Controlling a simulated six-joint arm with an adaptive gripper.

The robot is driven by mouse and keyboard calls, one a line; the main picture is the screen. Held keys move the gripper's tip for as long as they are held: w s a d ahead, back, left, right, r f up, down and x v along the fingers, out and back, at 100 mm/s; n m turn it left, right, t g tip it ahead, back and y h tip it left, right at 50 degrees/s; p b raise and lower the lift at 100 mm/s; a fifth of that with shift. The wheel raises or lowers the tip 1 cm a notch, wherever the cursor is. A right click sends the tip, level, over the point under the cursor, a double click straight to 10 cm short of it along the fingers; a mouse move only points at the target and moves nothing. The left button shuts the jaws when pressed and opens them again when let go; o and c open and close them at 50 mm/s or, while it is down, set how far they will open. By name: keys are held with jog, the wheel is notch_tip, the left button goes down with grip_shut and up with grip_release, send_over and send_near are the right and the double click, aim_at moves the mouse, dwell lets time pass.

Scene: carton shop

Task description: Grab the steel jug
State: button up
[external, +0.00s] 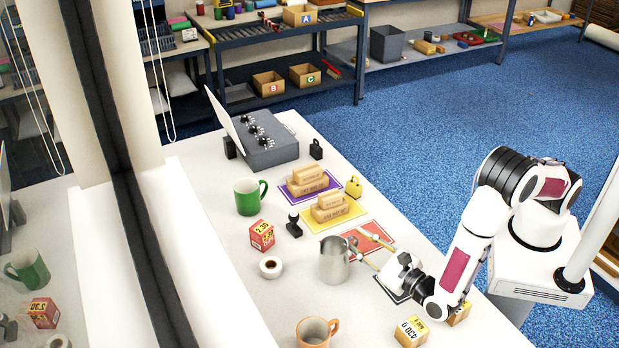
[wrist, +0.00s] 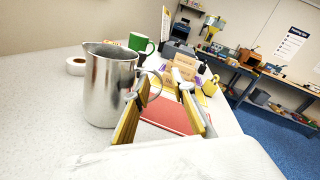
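The steel jug (external: 333,262) stands upright on the white table, and it shows large at the left of the wrist view (wrist: 108,90). Its handle points toward my gripper. My gripper (external: 357,239) is open, with its two fingers spread apart beside the jug on the handle side. In the wrist view my gripper's fingertips (wrist: 165,84) straddle empty space, and the left finger overlaps the jug's handle. I cannot tell whether that finger touches the handle. The jug's body lies left of both fingers.
A red mat (external: 371,237) lies by the fingers. Near the jug are a tape roll (external: 270,267), a red box (external: 262,236), an orange mug (external: 316,332) and a black stamp (external: 294,225). Wooden blocks (external: 335,207) sit on a yellow mat beyond. A green mug (external: 247,197) stands farther back.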

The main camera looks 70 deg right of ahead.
grip_shut()
jog(key=shift+r, duration=0.45)
dwell(0.5)
notch_tip(320, 180, up, 9)
dwell(1.2)
jog(key=shift+r, duration=0.1)
dwell(0.7)
